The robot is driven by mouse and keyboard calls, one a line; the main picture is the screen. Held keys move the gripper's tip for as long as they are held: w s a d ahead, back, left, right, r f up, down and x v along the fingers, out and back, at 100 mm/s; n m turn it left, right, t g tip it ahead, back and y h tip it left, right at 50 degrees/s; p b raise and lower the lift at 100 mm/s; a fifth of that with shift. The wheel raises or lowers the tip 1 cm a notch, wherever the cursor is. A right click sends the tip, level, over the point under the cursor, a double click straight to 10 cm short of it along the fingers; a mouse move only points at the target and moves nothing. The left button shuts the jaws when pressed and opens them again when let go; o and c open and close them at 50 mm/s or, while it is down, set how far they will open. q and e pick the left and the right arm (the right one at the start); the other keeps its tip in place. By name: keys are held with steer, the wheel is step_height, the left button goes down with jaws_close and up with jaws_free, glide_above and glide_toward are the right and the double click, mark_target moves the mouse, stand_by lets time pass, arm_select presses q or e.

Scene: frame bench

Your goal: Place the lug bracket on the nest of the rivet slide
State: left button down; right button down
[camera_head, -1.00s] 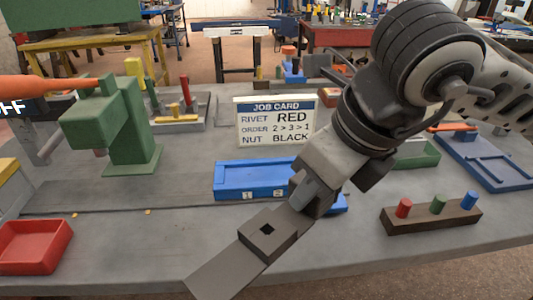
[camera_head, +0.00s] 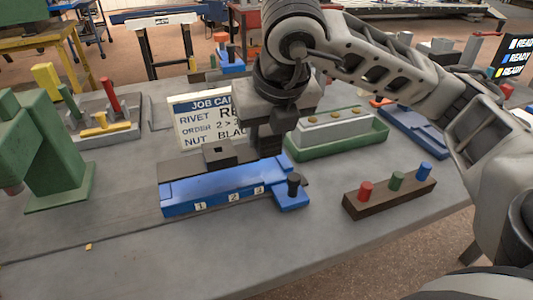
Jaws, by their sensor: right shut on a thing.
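My right gripper (camera_head: 265,147) is shut on the lug bracket (camera_head: 187,165), a flat dark grey plate with a raised square block (camera_head: 220,153) that has a hole in its top. The bracket looks roughly level over the back of a long blue fixture (camera_head: 180,202) marked 1, 2, 3, which appears to be the rivet slide. I cannot tell whether the bracket touches it. The bracket and gripper hide the back of the fixture, and no separate nest can be made out. A black knob (camera_head: 294,184) stands at its right end. My left gripper is not in view.
The job card (camera_head: 190,122) stands close behind the gripper, partly hidden. A green press (camera_head: 55,160) is at left, a green tray (camera_head: 375,138) behind right. A brown block (camera_head: 390,192) with red, green and blue pegs is at front right. The front bench is mostly clear.

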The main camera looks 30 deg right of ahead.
steer(key=f, duration=0.1)
steer(key=w+d+f, duration=0.1)
steer(key=w+f, duration=0.1)
steer(key=shift+w+d+f, duration=0.1)
steer(key=shift+d, duration=0.25)
steer(key=x, duration=0.3)
steer(key=shift+s+f+p, duration=0.2)
steer(key=shift+s+p, duration=0.1)
steer(key=shift+s, duration=0.05)
steer(key=shift+f, duration=0.15)
steer(key=shift+f+b, duration=0.3)
steer(key=shift+b, duration=0.05)
steer(key=c, duration=0.9)
jaws_free()
steer(key=shift+r, duration=0.1)
steer(key=shift+r, duration=0.1)
